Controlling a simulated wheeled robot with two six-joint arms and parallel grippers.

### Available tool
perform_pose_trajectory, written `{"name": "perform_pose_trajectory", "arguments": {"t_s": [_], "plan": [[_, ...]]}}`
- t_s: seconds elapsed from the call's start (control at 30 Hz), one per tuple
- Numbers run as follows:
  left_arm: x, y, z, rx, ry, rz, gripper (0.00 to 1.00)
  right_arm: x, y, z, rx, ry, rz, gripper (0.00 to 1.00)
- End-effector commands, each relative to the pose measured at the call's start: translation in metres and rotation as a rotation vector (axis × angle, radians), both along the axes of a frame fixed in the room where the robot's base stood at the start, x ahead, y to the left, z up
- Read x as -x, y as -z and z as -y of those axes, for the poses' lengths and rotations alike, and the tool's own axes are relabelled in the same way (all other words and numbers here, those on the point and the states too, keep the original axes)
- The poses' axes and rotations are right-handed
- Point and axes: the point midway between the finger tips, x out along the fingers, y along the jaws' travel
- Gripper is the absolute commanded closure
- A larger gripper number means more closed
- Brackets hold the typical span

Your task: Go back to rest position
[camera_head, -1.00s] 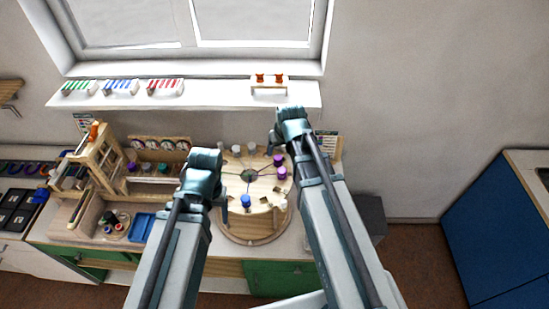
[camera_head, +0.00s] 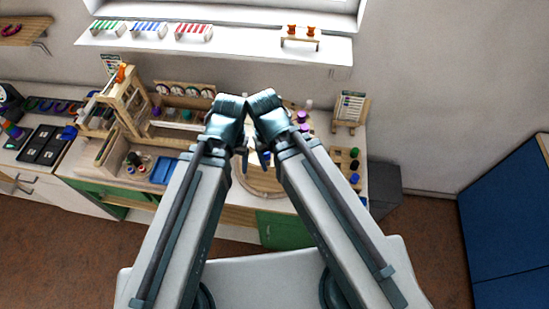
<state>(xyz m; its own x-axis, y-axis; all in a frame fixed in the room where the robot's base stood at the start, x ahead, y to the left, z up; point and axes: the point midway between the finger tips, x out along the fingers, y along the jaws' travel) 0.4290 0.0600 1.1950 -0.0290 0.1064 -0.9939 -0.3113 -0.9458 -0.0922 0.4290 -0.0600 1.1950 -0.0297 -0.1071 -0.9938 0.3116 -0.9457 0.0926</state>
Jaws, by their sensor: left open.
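My two arms reach up from the bottom of the head view, and their dark teal wrists almost meet in the middle. My left gripper (camera_head: 243,156) is open below its wrist, mostly hidden, over the round wooden bead board (camera_head: 253,184). My right gripper's jaws are hidden behind its wrist and forearm, so I cannot tell their state. I see nothing held. A blue bead (camera_head: 265,158) shows between the arms, and purple beads (camera_head: 303,127) stand on the board's right side.
A wooden frame rack (camera_head: 125,98) and a blue tray (camera_head: 163,170) stand left of the board. A bead rack (camera_head: 346,167) and a small sign stand (camera_head: 349,108) are to the right. The window shelf (camera_head: 240,47) runs behind.

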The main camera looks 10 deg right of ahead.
Motion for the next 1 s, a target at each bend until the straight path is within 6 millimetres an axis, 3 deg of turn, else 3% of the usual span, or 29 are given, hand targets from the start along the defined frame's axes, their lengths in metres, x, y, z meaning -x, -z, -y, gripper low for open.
{"name": "perform_pose_trajectory", "arguments": {"t_s": [0.23,0.37,0.57,0.8,0.9,1.0], "plan": [[0.000,0.005,0.000,0.000,0.000,0.000,0.29,0.000,0.005,0.000,0.000,0.000,0.001,0.29],[0.000,0.022,0.000,0.000,0.001,0.000,0.29,0.000,0.022,0.000,0.000,-0.001,0.001,0.29],[0.000,0.074,0.000,0.000,0.005,0.001,0.29,-0.001,0.074,0.000,0.000,-0.004,0.002,0.29],[-0.001,0.154,0.000,-0.002,0.011,0.003,0.29,-0.001,0.154,0.000,0.000,-0.011,0.003,0.29],[-0.001,0.181,0.000,-0.002,0.014,0.002,0.29,-0.001,0.181,0.000,0.001,-0.013,0.003,0.29],[-0.001,0.195,0.000,-0.002,0.017,0.003,0.29,-0.001,0.195,0.000,0.001,-0.016,0.004,0.29]]}}
